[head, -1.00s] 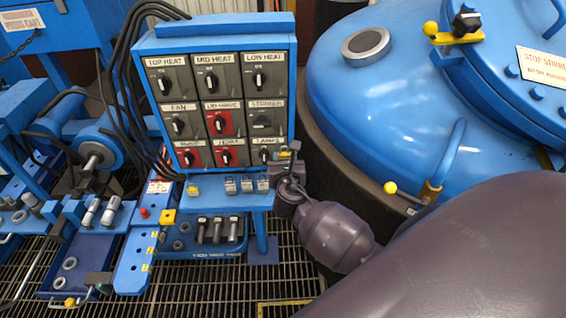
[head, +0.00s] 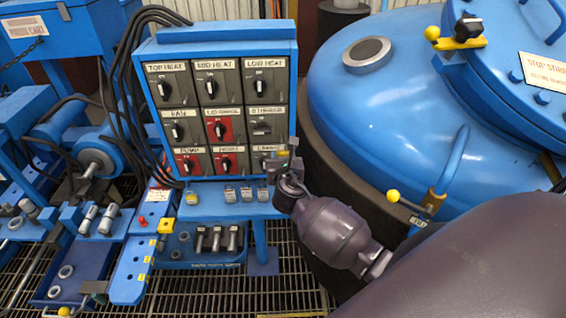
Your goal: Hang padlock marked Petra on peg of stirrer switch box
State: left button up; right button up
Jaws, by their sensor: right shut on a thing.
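The stirrer switch box (head: 267,121) is the grey box in the right column, middle row of the blue switch panel. Its dark handle lies level; a peg on it is too small to make out. My right gripper (head: 284,163) is at the panel's lower right, in front of the lamps switch box (head: 262,162) and below the stirrer box. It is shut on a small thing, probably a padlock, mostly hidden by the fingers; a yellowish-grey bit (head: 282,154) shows. No name can be read on it. My left gripper is not in view.
Black cables (head: 125,90) run down the panel's left side.

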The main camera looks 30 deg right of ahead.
jog(key=shift+b+x, duration=0.75)
jog(key=shift+x, duration=0.55)
jog(key=shift+w+d+b, duration=0.35)
jog(key=shift+w+b, duration=0.05)
jog(key=shift+b, duration=0.25)
jog(key=shift+w+d+f+p, duration=0.15)
jog(key=shift+w+d+p, duration=0.2)
jog(key=shift+w, duration=0.15)
jog(key=o, duration=1.1)
jog(key=shift+c, duration=0.2)
jog(key=shift+f, duration=0.1)
